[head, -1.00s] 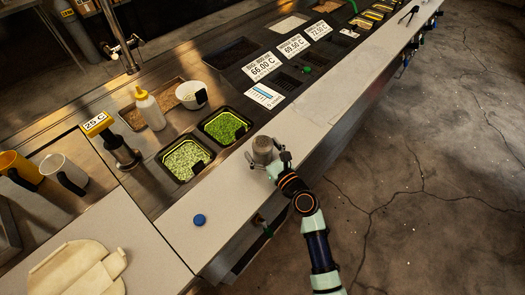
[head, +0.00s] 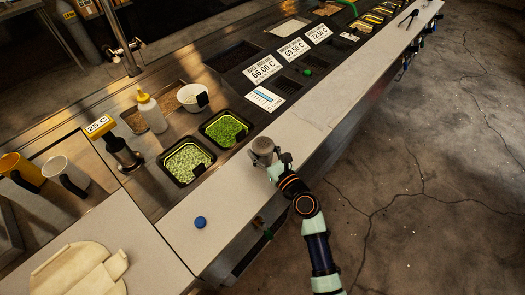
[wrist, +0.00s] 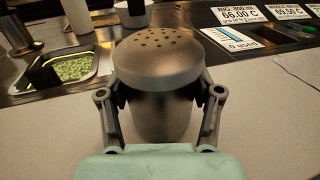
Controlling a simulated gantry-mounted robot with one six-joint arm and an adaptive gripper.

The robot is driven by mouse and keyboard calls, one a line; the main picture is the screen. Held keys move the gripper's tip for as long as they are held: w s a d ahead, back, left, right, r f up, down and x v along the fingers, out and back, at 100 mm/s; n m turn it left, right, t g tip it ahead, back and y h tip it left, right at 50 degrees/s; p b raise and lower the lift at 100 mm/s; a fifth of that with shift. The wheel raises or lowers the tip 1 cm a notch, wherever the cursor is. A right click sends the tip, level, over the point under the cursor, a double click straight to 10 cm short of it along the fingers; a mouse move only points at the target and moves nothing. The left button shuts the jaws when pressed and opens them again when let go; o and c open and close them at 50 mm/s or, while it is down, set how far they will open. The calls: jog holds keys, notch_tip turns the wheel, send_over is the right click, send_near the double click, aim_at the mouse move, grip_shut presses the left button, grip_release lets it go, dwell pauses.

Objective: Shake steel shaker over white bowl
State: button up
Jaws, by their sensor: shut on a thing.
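The steel shaker (head: 262,148) has a domed lid with holes and stands upright over the pale counter in the head view. It fills the middle of the wrist view (wrist: 160,75). My gripper (head: 271,165) is shut on it, with one finger on each side in the wrist view (wrist: 160,115). I cannot tell whether its base touches the counter. The white bowl (head: 188,102) sits in the steel station, up and left of the shaker, with a dark clip on its right rim.
Two black trays of chopped greens, one bright (head: 224,131) and one pale (head: 187,160), lie left of the shaker. A squeeze bottle (head: 152,112) stands next to the bowl. A blue cap (head: 200,222) and a tortilla press (head: 80,270) lie nearer. The counter to the right is clear.

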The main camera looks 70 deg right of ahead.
notch_tip(320, 180, up, 19)
jog(key=p, duration=1)
jog(key=o, duration=0.7)
jog(key=shift+c, duration=0.2)
grip_shut()
